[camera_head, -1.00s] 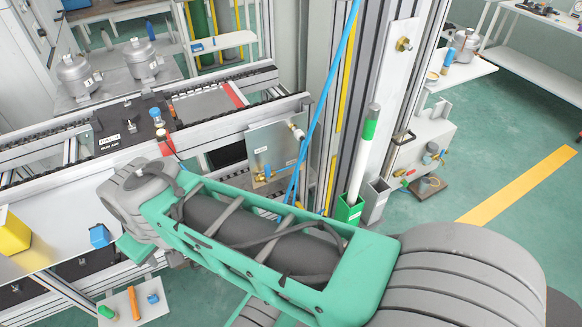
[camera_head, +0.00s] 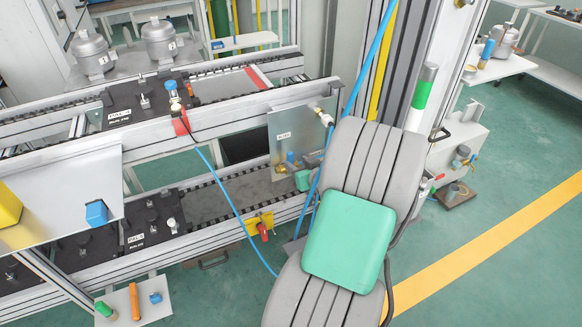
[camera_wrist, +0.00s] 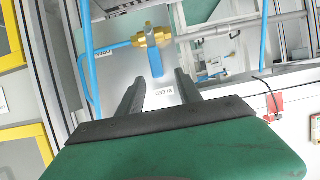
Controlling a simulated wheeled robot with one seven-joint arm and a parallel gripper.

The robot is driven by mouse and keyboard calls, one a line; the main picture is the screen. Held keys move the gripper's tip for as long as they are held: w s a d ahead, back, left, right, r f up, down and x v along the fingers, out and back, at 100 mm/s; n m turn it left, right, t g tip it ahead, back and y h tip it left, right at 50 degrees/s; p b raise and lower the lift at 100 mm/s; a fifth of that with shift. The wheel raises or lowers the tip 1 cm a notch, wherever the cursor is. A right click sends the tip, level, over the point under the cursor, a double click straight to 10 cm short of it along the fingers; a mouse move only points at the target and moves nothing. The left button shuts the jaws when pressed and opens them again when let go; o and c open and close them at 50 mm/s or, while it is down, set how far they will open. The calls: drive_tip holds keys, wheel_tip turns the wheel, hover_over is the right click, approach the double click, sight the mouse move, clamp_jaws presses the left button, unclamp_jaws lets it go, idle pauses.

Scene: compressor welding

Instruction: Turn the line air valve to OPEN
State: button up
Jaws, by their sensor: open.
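The line air valve is a brass body (camera_wrist: 151,38) with a blue handle (camera_wrist: 156,63), mounted on a metal panel. In the head view its blue handle (camera_head: 291,157) shows at the lower part of the panel (camera_head: 292,130). In the wrist view the handle points down the picture, towards an upside-down label (camera_wrist: 163,91); another label (camera_wrist: 103,52) is left of the valve. My gripper (camera_wrist: 159,76) is open and empty, its two fingers pointing at the handle. The handle's end appears between and just beyond the fingertips. In the head view my arm partly hides the gripper.
A yellow plate with a red handle (camera_head: 262,229) sits lower on the conveyor frame. A red part with a dark cable (camera_head: 181,123) is on the upper rail. A profile column stands right of the panel.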

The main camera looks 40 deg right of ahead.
sight(291, 157)
drive_tip(key=x, duration=0.7)
drive_tip(key=shift+w+d, duration=0.25)
drive_tip(key=shift+d, duration=0.15)
drive_tip(key=shift+c, duration=0.5)
clamp_jaws()
idle(0.4)
